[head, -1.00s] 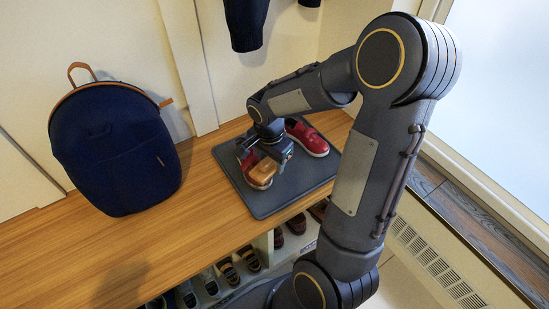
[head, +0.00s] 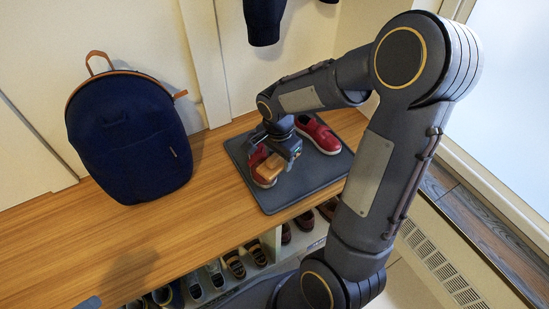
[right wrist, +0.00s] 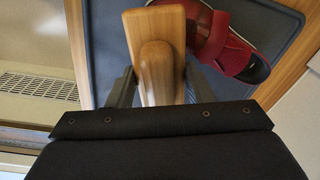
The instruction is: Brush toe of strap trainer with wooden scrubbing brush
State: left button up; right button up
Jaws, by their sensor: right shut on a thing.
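Two red shoes with pale soles lie on a dark grey mat (head: 318,187). The left shoe (head: 264,181) is partly hidden by my right gripper and the brush. The right shoe (head: 319,135) lies behind and to the right, strap side up. My right gripper (head: 279,160) is shut on the wooden scrubbing brush (head: 270,168), which is over the front part of the left shoe. Whether they touch is unclear. In the right wrist view the brush (right wrist: 156,58) sits between the fingers, with a red shoe (right wrist: 226,46) beside it. My left gripper is not seen.
A navy backpack (head: 130,140) stands on the wooden bench (head: 150,232), left of the mat. Cubbies with several shoes (head: 234,264) are under the front edge. A dark garment (head: 263,22) hangs above. Bare bench lies left of the mat.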

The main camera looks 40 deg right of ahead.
aim_at(265, 163)
jog(key=shift+d, duration=0.25)
jog(key=r+p, duration=0.4)
jog(key=r, duration=0.1)
jog(key=r+p, duration=0.2)
jog(key=r, duration=0.1)
jog(key=shift+s+r+p, duration=0.1)
jog(key=shift+s+p, duration=0.2)
dwell(0.4)
jog(key=a+n+p, duration=0.1)
jog(key=a+p, duration=0.1)
jog(key=a, duration=0.1)
jog(key=a+n+p, duration=0.1)
jog(key=p, duration=0.1)
jog(key=shift+w+a+f+n, duration=0.25)
jog(key=shift+a+f+n, duration=0.05)
jog(key=shift+a, duration=0.1)
jog(key=shift+a+f, duration=0.15)
jog(key=shift+f, duration=0.1)
jog(key=shift+w+f+b, duration=0.15)
jog(key=shift+f+b, duration=1.4)
jog(key=shift+f, duration=0.65)
